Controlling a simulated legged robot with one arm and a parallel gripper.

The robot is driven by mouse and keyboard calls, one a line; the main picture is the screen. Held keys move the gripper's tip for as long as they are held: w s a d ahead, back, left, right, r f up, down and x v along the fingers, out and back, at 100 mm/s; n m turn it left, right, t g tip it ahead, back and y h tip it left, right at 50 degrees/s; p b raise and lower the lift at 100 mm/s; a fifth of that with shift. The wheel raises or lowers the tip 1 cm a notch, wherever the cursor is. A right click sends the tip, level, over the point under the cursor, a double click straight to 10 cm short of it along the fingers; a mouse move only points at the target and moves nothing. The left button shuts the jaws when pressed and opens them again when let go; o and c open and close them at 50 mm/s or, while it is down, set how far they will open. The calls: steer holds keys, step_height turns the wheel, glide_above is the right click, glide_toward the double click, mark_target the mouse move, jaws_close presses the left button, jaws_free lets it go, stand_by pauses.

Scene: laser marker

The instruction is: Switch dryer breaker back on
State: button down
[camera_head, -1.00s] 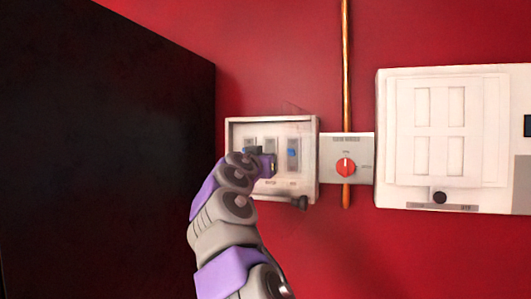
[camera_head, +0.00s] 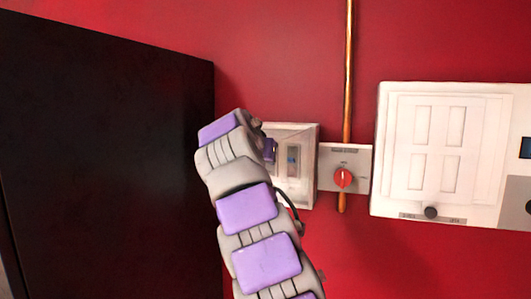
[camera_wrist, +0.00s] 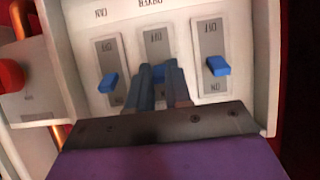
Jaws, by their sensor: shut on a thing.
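The breaker box (camera_head: 305,165) is a white box on the red wall, partly hidden by my arm in the head view. In the wrist view, the box (camera_wrist: 75,30) appears upside down with three blue levers in grey slots. My gripper (camera_wrist: 160,70) is shut on the middle lever (camera_wrist: 158,75), the dryer breaker, whose label above looks inverted. Its fingers hide most of that lever and the lower slot. The left lever (camera_wrist: 108,83) and right lever (camera_wrist: 217,66) stand clear beside the fingers. In the head view my gripper is hidden behind my arm.
A grey switch box with a red knob (camera_head: 342,178) adjoins the breaker box at right; the knob also shows in the wrist view (camera_wrist: 10,75). A copper pipe (camera_head: 348,70) runs vertically there. A large white panel (camera_head: 385,150) is farther right. A dark cabinet (camera_head: 110,150) stands at left.

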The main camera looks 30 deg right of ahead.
steer(key=shift+r+y+p, duration=0.3)
steer(key=shift+y+p, duration=0.1)
steer(key=shift+p, duration=0.15)
stand_by(0.4)
steer(key=c, duration=1)
jaws_free()
steer(key=shift+w+f, duration=0.1)
steer(key=shift+w, duration=0.15)
steer(key=shift+c, duration=0.2)
steer(key=shift+s, duration=0.1)
steer(key=shift+s, duration=0.1)
